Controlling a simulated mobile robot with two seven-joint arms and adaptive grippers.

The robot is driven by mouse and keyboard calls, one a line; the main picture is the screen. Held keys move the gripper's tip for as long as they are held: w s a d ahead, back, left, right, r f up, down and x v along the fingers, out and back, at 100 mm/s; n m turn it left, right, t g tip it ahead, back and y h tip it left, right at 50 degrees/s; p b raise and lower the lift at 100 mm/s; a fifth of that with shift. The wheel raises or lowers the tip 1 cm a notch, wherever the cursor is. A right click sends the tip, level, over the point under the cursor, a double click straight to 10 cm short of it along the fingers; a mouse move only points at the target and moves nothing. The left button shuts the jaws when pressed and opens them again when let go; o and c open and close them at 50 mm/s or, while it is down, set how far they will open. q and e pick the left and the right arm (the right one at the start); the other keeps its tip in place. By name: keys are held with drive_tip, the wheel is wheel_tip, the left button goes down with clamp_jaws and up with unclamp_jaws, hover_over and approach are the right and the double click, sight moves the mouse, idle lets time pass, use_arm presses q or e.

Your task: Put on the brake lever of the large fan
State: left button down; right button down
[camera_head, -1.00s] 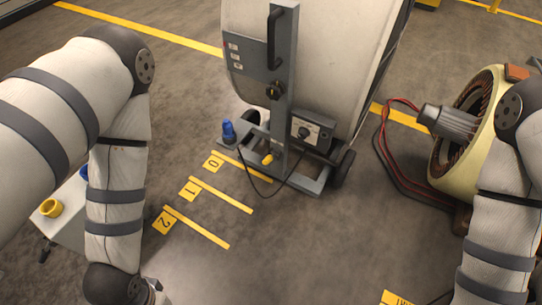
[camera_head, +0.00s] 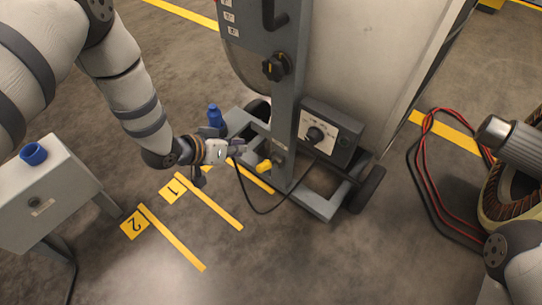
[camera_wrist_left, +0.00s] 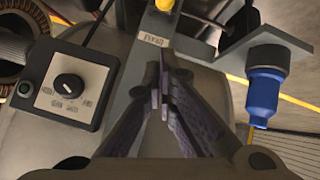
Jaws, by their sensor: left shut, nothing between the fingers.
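The large fan (camera_head: 365,60) stands on a grey wheeled frame with an upright post. A short yellow-tipped lever (camera_head: 264,167) sits low on the post; its yellow end (camera_wrist_left: 165,5) also shows at the top edge of the left wrist view. A small label (camera_wrist_left: 153,41), upside down there, is on the post beside it. My left gripper (camera_head: 238,149) is shut and empty, just left of the lever and post, apart from the lever. Its closed fingers show in the left wrist view (camera_wrist_left: 163,85). My right gripper is out of view.
A control box with a dial (camera_head: 327,136) is on the post's right. A black cable loops below. A grey stand (camera_head: 45,195) is at left; a motor (camera_head: 515,165) with cables at right.

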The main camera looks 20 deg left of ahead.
sight(268, 165)
use_arm(q)
drive_tip(key=shift+w+r, duration=0.3)
drive_tip(key=shift+w, duration=0.3)
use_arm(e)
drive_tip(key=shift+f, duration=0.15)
use_arm(q)
drive_tip(key=shift+f, duration=0.1)
